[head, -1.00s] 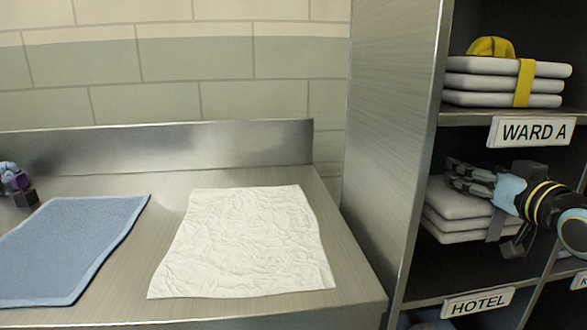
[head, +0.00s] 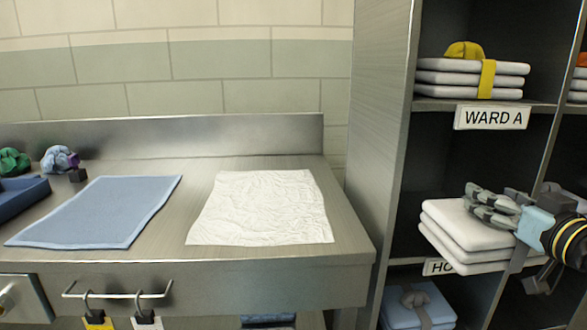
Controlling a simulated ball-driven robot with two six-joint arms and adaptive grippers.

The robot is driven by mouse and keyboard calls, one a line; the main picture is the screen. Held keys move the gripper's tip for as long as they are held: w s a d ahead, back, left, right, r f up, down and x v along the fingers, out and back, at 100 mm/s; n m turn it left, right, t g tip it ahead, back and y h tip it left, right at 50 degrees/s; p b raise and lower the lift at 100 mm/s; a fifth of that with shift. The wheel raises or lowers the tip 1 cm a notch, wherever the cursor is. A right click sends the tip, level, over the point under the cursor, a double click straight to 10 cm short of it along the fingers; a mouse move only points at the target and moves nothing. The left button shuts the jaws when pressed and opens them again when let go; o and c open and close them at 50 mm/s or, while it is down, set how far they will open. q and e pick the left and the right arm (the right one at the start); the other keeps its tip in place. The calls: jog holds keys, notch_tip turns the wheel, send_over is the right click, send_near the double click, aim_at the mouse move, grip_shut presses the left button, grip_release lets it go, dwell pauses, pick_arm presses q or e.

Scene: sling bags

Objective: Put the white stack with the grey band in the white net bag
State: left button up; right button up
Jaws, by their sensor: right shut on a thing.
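The white stack with the grey band (head: 462,227) is several folded white layers at the front of the middle shelf compartment at right. It projects over the front edge and covers part of the HOTEL label. My right gripper (head: 497,208) is shut on the stack from the right, with fingers across its top and a part below it; it hides much of the grey band. No net bag is clearly identifiable; a white item (head: 147,320) hangs from a bar at the lower left, cut off by the frame. My left gripper is not in view.
A white-yellow stack (head: 455,78) lies on the shelf above. A blue-grey stack (head: 408,303) lies below. A blue mat (head: 95,212) and a crumpled white sheet (head: 262,208) lie on the steel counter (head: 200,185). A yellow item (head: 98,320) hangs beside the white one.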

jog(key=s+a+r+n+g+y, duration=0.1)
jog(key=s+a+r+n+y, duration=0.1)
jog(key=s+a, duration=0.5)
jog(key=s+a+r+n+g+y, duration=0.1)
jog(key=s+a+r+n+y, duration=0.1)
jog(key=s+a+r+y, duration=0.2)
jog(key=s+a, duration=0.3)
jog(key=shift+a+n+y, duration=0.3)
